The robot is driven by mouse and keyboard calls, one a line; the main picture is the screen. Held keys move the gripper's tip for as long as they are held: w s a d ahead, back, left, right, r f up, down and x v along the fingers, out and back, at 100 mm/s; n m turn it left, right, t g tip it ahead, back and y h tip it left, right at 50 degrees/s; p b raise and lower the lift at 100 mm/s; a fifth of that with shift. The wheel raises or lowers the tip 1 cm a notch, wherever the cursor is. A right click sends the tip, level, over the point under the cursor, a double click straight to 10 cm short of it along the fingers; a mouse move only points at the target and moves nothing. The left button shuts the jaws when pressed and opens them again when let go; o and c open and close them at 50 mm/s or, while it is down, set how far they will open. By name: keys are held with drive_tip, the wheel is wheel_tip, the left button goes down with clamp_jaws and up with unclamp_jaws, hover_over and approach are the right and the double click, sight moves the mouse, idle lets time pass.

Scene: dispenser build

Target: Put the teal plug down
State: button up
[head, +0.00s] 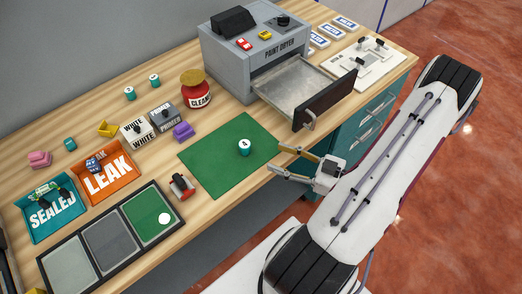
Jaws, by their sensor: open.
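A small teal plug (244,151) with a white numbered top stands upright on the green mat (215,168). My gripper (276,158) is open and empty, to the right of this plug and apart from it, over the front edge of the bench near the mat's right side. A plain teal piece (70,144) lies near the left side, by the pink piece.
The paint dryer (222,58) has its drawer (297,84) pulled out behind my gripper. A red-based CLEAN container (196,97) stands left of it. The orange LEAK tray (126,191), teal SEALED tray (28,231) and a three-part panel (70,229) fill the left. Most of the mat is clear.

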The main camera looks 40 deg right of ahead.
sight(247, 142)
drive_tip(key=shift+w+a+r+n+y, duration=0.2)
drive_tip(key=shift+w+r+n+y, duration=0.1)
drive_tip(key=shift+w+r+n, duration=0.15)
drive_tip(key=w+r+n+g, duration=0.1)
drive_tip(key=w+r, duration=0.1)
drive_tip(key=w+a+r+n+g+y, duration=0.1)
drive_tip(key=w+n+g, duration=0.1)
drive_tip(key=shift+w+r, duration=0.15)
drive_tip(key=shift+r, duration=0.2)
drive_tip(key=shift+w+r+g, duration=0.15)
drive_tip(key=shift+w+g, duration=0.3)
drive_tip(key=shift+g, duration=0.25)
drive_tip(key=shift+w+d, duration=0.1)
drive_tip(key=shift+d+f+m+h, duration=0.2)
drive_tip(key=shift+f+m+h, duration=0.15)
drive_tip(key=shift+h, duration=0.15)
drive_tip(key=shift+s+d+f+m+g, duration=0.25)
drive_tip(key=shift+f+m+g, duration=0.25)
drive_tip(key=shift+f, duration=0.05)
drive_tip(key=shift+x, duration=1.3)
